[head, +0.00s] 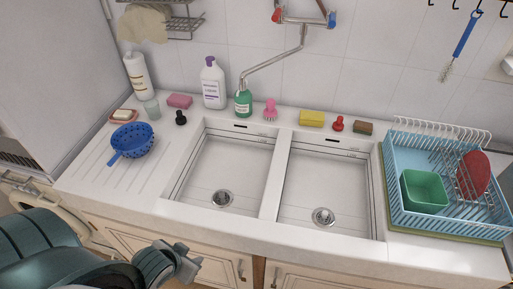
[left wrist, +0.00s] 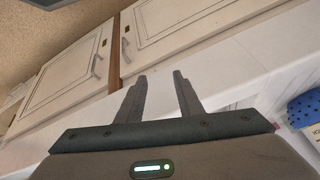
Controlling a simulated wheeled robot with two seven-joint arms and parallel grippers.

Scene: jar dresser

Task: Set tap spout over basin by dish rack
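The tap (head: 296,50) is on the tiled wall above the sink, with a red and a blue knob. Its spout (head: 272,61) slants down to the left, and its tip is over the back of the left basin (head: 225,168), near the green bottle. The right basin (head: 322,188) is beside the dish rack (head: 440,222) and has no spout over it. My left gripper (head: 190,264) is low in front of the counter, below and left of the basins. In the left wrist view its two fingers (left wrist: 158,95) are apart with nothing between them. My right gripper is not in view.
A green soap bottle (head: 243,103), a white bottle (head: 213,83) and a pink brush (head: 270,110) stand along the back ledge. A yellow sponge (head: 312,118) lies further right. A blue colander (head: 132,141) is on the left drainboard. Both basins are empty.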

